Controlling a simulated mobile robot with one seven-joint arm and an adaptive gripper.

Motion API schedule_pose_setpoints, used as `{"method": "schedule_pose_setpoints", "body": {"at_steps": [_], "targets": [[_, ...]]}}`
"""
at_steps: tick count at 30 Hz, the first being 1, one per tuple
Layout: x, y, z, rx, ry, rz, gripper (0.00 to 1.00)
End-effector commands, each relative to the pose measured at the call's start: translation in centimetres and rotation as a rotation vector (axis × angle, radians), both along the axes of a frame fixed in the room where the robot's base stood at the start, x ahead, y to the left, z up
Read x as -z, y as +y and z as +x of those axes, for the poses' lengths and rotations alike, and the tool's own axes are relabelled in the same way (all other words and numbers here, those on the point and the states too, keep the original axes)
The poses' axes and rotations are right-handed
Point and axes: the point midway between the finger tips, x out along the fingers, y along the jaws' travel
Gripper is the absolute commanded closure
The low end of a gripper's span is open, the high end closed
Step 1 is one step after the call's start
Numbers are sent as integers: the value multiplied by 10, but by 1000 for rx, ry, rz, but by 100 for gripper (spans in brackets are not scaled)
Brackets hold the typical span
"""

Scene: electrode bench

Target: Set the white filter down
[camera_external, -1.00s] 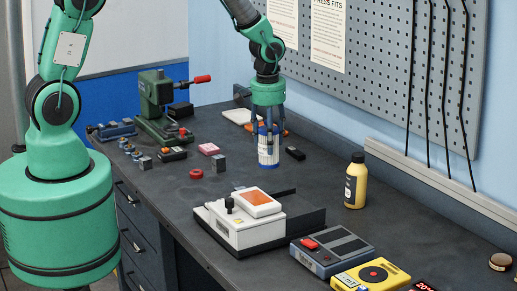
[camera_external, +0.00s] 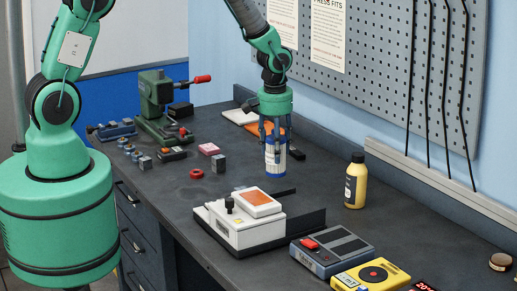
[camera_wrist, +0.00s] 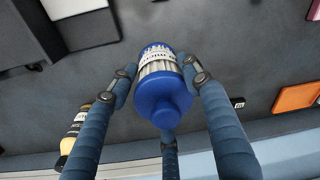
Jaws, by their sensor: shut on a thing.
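The white filter (camera_external: 275,158) is an upright cylinder with a white, printed, pleated-looking body and blue ends. My gripper (camera_external: 274,137) is shut on it from above, its blue fingers around the upper part. In the wrist view the filter (camera_wrist: 160,85) sits between the fingers of my gripper (camera_wrist: 158,80), its blue domed end toward the camera. The filter's lower end is close to the dark bench top (camera_external: 330,222); I cannot tell whether it touches.
A yellow bottle with a black cap (camera_external: 355,181) stands to the right. A white device with an orange top (camera_external: 247,217) is in front. A small black block (camera_external: 297,154) lies just behind the filter. Bare bench lies between the filter and the bottle.

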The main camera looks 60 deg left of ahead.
Motion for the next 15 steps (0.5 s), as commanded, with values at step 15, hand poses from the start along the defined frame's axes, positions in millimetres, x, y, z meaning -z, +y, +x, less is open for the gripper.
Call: {"method": "schedule_pose_setpoints", "body": {"at_steps": [15], "targets": [[8,2,79,1,0,0,87]]}}
